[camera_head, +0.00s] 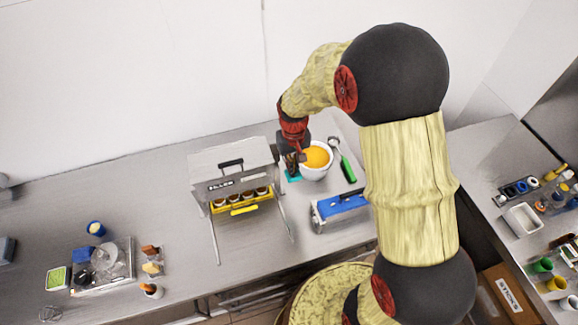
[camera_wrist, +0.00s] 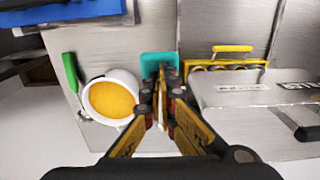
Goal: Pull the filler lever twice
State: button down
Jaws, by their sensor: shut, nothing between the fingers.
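A grey boxy machine (camera_head: 235,170) stands on the counter, with a black handle on top and a yellow tray (camera_head: 224,204) of several round cups in its front. A yellow bar handle (camera_head: 244,210) sticks out in front of the tray; it also shows in the wrist view (camera_wrist: 232,48). I cannot tell which part is the filler lever. My gripper (camera_head: 293,160) is beside the machine's right side, between it and a white bowl of orange contents (camera_head: 315,157).
A green-handled tool (camera_head: 346,168) lies right of the bowl. A blue-topped metal box (camera_head: 342,208) stands in front of it. A tray of clear items (camera_head: 104,262) is at the left. Bare counter lies left of the machine. My arm hides part of the right side.

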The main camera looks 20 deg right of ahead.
notch_tip(320, 180, down, 7)
jog(key=b, duration=0.4)
jog(key=shift+r, duration=0.2)
dwell(0.7)
jog(key=shift+r+p, duration=2.5)
jog(key=shift+r, duration=1.6)
jog(key=shift+r, duration=0.1)
jog(key=shift+r+p, duration=1.55)
jog(key=shift+r, duration=0.95)
jog(key=shift+f, duration=0.1)
